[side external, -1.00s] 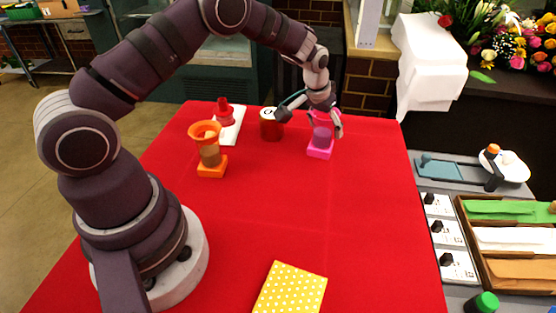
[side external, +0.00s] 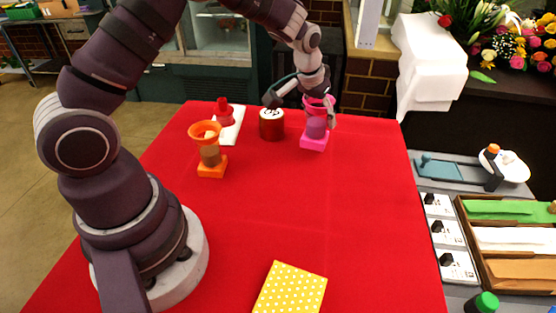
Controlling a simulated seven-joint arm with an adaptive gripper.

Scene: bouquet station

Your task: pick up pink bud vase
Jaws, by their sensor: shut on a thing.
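The pink bud vase (side external: 314,141) stands upright at the far right part of the red-covered table, with a square pink base, a purple-tinted middle and a flared pink rim. My gripper (side external: 302,109) is at its upper part, with one finger to its left and one along its right side. It is shut on the vase, though the left finger's contact is hard to see. I cannot tell whether the base clears the cloth.
A dark red can (side external: 271,125) stands close left of the vase. An orange vase (side external: 211,168) and a red vase (side external: 224,116) near a white cloth (side external: 235,126) are further left. A yellow dotted cloth (side external: 290,290) lies in front. The table's middle is clear.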

